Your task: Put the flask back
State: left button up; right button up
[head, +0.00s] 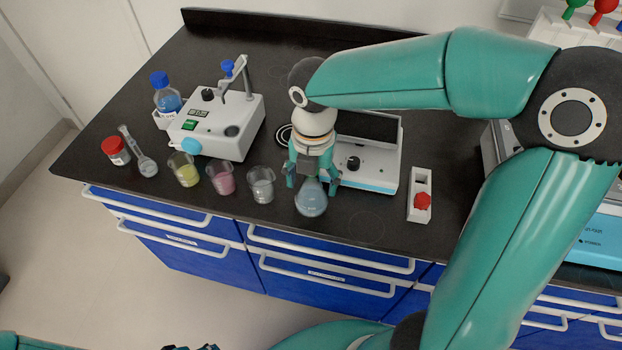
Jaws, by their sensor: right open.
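The flask (311,201), round-bodied with pale blue liquid, stands upright on the black bench near its front edge. My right gripper (312,182) points down over it. Its fingers are open, one on each side of the flask's neck, and the gripper hides the top of the neck. I cannot tell whether the fingers touch the glass. Only dark bits of what seems to be my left gripper (190,347) show at the bottom edge, cut off by the frame.
Several beakers, including a yellow one (185,170), a pink one (220,178) and a clear one (261,185), stand left of the flask. A white device (225,115) is behind them. A flat white device (385,160) and a small holder (421,185) with a red object are to the right.

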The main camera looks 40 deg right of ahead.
jog(key=shift+r, duration=0.1)
notch_tip(320, 180, up, 12)
jog(key=shift+f+p, duration=0.1)
jog(key=shift+p, duration=0.6)
